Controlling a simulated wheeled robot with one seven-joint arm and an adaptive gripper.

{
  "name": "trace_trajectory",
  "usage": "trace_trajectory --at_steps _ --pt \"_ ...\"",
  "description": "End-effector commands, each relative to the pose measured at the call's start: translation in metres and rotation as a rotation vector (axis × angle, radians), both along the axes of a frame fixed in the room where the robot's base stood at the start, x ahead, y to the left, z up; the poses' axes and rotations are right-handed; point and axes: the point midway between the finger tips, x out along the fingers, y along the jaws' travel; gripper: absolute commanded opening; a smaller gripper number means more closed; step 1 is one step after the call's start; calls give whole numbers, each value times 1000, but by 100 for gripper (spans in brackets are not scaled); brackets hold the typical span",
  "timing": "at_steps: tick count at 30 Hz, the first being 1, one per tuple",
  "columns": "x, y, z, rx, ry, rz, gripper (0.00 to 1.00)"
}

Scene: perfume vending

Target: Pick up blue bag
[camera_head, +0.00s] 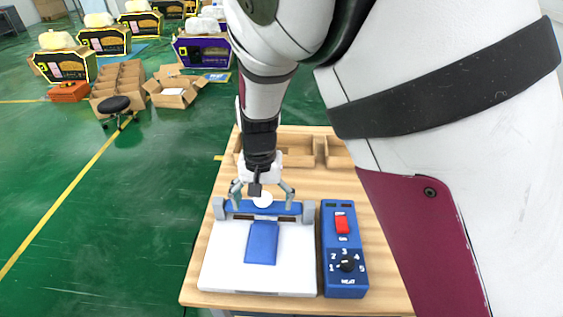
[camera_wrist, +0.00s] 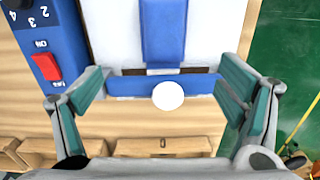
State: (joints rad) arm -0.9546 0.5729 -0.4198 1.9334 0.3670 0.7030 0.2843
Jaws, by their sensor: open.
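The blue bag (camera_head: 262,243) lies flat on the white plate of a sealing machine (camera_head: 225,270) on the wooden table. In the wrist view the blue bag (camera_wrist: 163,30) shows at the top centre, partly cut off by the frame edge. My gripper (camera_head: 262,200) is over the machine's blue bar, at the far side of the bag. A white round disc (camera_wrist: 168,95) on the bar shows between the fingers.
A blue control box (camera_head: 345,270) with a red switch and a dial stands right of the machine. Cardboard boxes (camera_head: 297,150) line the table's far edge. Left of the table is green floor with a stool (camera_head: 115,108) and open cartons (camera_head: 172,88).

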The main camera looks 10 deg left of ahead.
Motion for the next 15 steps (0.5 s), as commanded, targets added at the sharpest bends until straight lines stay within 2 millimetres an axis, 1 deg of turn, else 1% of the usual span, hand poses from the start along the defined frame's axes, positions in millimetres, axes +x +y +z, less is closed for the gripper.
trace_trajectory --at_steps 3,5,7,15 --pt "0 5 -11 -14 -1 3 88" --pt "0 6 -17 -15 -1 3 88" --pt "0 6 -27 -16 2 3 88" --pt "0 5 -76 -16 2 2 88"
